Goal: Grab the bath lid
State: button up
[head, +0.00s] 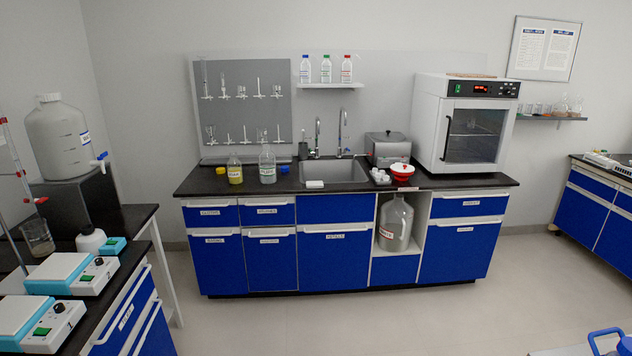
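A grey metal box (385,146), which looks like a bath with a lid on top, stands on the dark counter to the right of the sink. It is small in the picture, so I cannot tell exactly where its lid meets the body. A red and white round item (401,171) stands in front of it and hides part of its lower front. My gripper is not in view.
A white oven (467,125) stands right of the box, and the sink (333,172) left. The grey floor (350,320) before the blue cabinets is clear. Hotplates (62,272) line the left bench. A blue handle-like part (606,334) shows lower right.

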aim_at(388, 136)
jog(key=i+z, duration=0.1)
jog(key=i, duration=0.55)
jog(key=i+j+z, duration=0.15)
jog(key=i, duration=0.55)
jog(key=i+j+z, duration=0.1)
jog(key=i, duration=0.55)
jog(key=i+l+z, duration=0.35)
jog(key=i, duration=0.25)
jog(key=i+z, duration=0.35)
jog(key=i, duration=0.25)
jog(key=i+j+z, duration=0.15)
jog(key=i+z, duration=0.15)
jog(key=i, duration=0.35)
